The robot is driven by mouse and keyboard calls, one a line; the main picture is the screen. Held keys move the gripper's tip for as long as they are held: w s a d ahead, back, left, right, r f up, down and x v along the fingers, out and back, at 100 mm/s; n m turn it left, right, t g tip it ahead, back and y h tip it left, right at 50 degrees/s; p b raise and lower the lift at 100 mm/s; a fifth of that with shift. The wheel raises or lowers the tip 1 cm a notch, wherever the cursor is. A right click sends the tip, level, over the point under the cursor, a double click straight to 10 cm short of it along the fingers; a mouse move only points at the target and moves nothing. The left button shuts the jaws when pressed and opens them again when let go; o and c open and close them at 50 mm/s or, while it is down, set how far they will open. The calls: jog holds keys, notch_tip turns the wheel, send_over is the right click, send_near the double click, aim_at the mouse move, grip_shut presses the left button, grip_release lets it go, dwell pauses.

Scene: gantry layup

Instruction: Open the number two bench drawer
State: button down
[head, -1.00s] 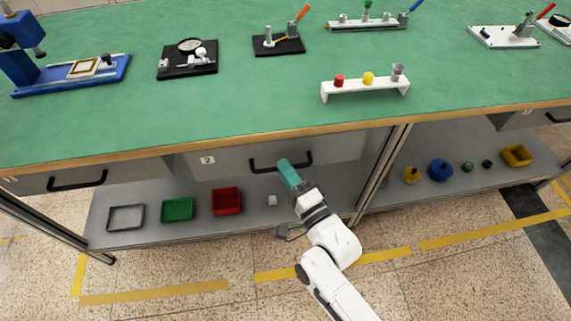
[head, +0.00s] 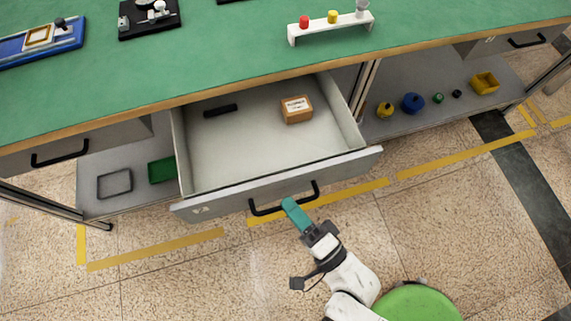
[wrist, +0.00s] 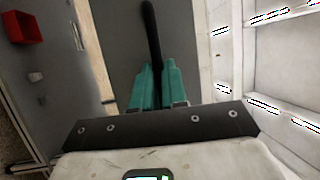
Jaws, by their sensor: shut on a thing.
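The number two drawer (head: 240,150) stands pulled well out from under the green-topped bench, its grey inside in full view. Its front carries a "2" label at the left and a black bar handle (head: 265,212). My gripper (head: 289,203), with teal fingers, is at the right part of this handle. In the wrist view the black handle (wrist: 151,35) runs down between the two teal fingers, which are shut on it. A brown labelled box (head: 297,109) and a small black item (head: 221,111) lie in the drawer.
The green bench top (head: 200,70) holds fixtures and a white stand with coloured pegs (head: 331,28). Another drawer handle (head: 60,153) is at the left, shut. A green tray (head: 162,170) sits on the lower shelf. The floor in front is open, with yellow tape lines.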

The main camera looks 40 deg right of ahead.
jog(key=shift+s+a, duration=0.15)
jog(key=shift+s, duration=0.35)
jog(key=shift+s+a, duration=0.15)
jog(key=shift+s, duration=0.35)
jog(key=c, duration=1.2)
grip_release()
jog(key=shift+o, duration=0.2)
